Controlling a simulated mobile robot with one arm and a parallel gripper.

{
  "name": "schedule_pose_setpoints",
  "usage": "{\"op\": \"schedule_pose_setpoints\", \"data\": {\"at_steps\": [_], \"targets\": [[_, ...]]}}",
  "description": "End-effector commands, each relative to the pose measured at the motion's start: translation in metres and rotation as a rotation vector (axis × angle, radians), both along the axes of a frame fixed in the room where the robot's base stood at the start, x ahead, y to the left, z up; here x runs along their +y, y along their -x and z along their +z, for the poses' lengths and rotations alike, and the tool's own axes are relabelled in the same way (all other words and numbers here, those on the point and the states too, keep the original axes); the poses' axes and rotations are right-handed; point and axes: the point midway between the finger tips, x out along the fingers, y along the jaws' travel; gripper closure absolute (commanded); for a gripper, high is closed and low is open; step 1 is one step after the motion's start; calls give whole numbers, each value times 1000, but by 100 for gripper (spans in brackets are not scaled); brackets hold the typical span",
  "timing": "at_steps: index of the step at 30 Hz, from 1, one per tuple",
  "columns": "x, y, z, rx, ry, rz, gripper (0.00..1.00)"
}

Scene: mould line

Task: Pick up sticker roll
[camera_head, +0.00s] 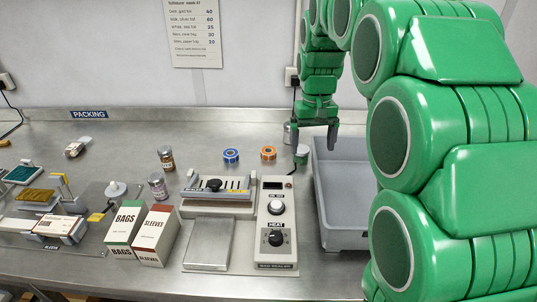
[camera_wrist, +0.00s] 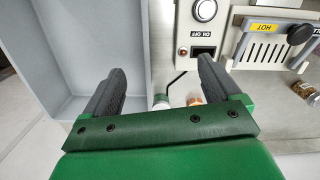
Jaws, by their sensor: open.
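Two rolls lie on the steel bench: a blue roll (camera_head: 231,156) and an orange roll (camera_head: 268,153), in the head view behind the heat sealer. I cannot tell from the pictures which one is meant by the sticker roll. My gripper (camera_head: 314,138) is to the right of both rolls, above the bench near the grey bin. In the wrist view my gripper (camera_wrist: 162,72) is open and empty. An orange-edged round thing (camera_wrist: 195,101), probably the orange roll, shows small between the fingers, partly hidden by my gripper. The blue roll does not show there.
A small green-topped pot (camera_head: 301,154) stands close by my gripper, left of the grey bin (camera_head: 340,222). The sealer (camera_head: 276,238) stands in front of the rolls. Two jars (camera_head: 166,159) are to their left, with bags and sleeves boxes (camera_head: 126,228) nearer. Bench behind the rolls is clear.

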Motion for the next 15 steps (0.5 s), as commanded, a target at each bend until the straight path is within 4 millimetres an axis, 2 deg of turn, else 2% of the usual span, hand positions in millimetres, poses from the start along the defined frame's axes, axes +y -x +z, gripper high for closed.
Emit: {"op": "schedule_pose_setpoints", "data": {"at_steps": [3,15], "targets": [[9,-28,-7,-3,-1,15,10],[40,-112,-33,-29,-5,66,10]]}}
